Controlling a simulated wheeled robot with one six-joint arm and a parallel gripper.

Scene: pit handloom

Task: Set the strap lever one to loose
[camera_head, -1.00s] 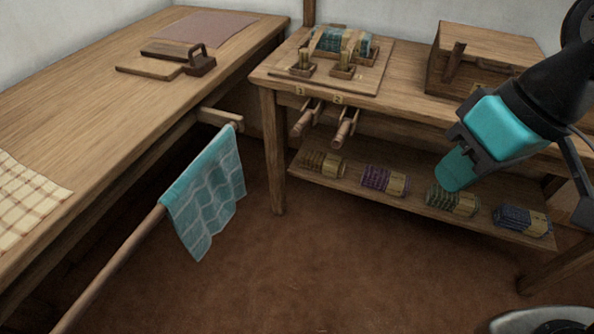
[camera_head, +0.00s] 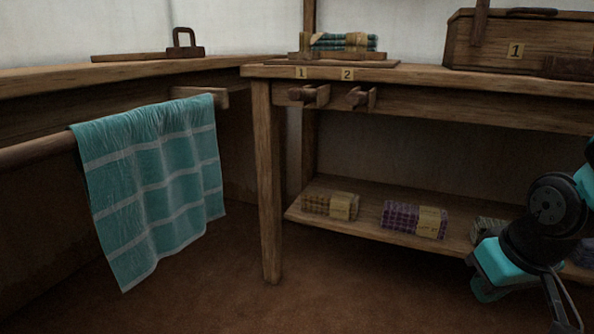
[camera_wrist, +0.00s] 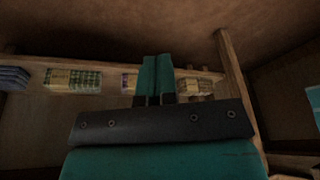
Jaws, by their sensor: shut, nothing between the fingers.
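Strap lever one (camera_head: 309,96) is a wooden lever with a round end, under the bench's front edge below the label 1 (camera_head: 302,73). It points outward toward me; whether it is at loose or tight I cannot tell. A similar lever (camera_head: 362,97) sits to its right below the label 2 (camera_head: 347,74). Above, a strapped green cloth bundle (camera_head: 343,42) lies on a wooden board. My gripper (camera_head: 487,291) is low at the right, before the lower shelf, well apart from the levers. Its teal fingers (camera_wrist: 157,75) are shut and empty in the wrist view.
The lower shelf (camera_head: 373,222) holds several banded cloth bundles, including a purple one (camera_head: 414,219). A wooden chest (camera_head: 513,40) stands on the bench at right. A teal cloth (camera_head: 155,180) hangs over a pole at left. The floor (camera_head: 300,308) in front is clear.

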